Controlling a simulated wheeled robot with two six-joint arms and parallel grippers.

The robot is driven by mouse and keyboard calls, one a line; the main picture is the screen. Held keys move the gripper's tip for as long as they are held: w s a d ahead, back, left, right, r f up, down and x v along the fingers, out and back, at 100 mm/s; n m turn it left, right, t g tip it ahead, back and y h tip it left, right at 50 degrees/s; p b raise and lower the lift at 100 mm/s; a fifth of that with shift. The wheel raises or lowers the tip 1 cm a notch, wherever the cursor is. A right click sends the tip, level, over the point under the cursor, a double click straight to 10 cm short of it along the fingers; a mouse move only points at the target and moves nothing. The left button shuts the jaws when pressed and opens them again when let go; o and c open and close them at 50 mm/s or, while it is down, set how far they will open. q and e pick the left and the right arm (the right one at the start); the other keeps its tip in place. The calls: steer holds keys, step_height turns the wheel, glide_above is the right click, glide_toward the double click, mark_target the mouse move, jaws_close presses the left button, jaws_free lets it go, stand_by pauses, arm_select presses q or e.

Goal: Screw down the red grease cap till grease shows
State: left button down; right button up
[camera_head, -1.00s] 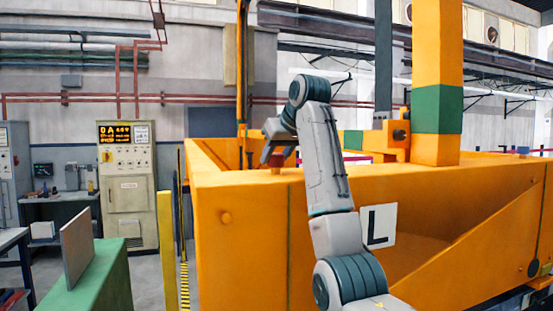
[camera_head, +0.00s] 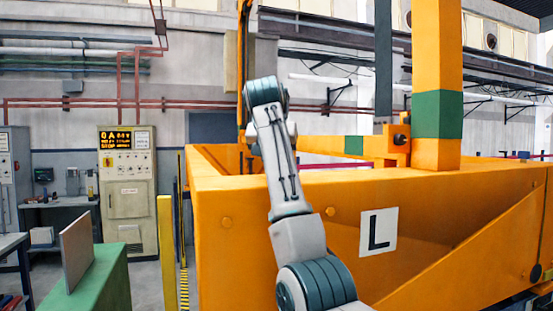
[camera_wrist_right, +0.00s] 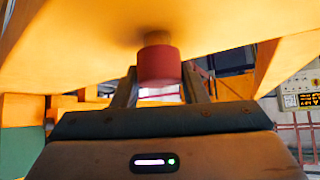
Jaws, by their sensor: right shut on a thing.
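The red grease cap (camera_wrist_right: 159,66) shows in the right wrist view, against the yellow-orange frame (camera_wrist_right: 70,45). A short, blurred brownish part lies between the cap and the frame; I cannot tell whether it is grease. My right gripper (camera_wrist_right: 160,88) has a finger on each side of the cap and is shut on it. In the head view my right arm crosses in front of the yellow frame (camera_head: 440,190), and hides the gripper and the cap. My left gripper is in neither view.
A yellow post with a green band (camera_head: 437,115) rises at the right of the frame. A green block with an upright grey panel (camera_head: 77,255) stands at lower left. A control cabinet (camera_head: 128,190) is behind it. A white L plate (camera_head: 378,231) is on the frame's front.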

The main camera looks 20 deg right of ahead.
steer(key=shift+r, duration=0.1)
stand_by(0.4)
steer(key=o, duration=1)
steer(key=b+v, duration=0.7)
steer(key=v, duration=0.3)
steer(key=shift+s+a+r, duration=0.2)
steer(key=shift+a+r, duration=0.05)
steer(key=shift+w, duration=0.1)
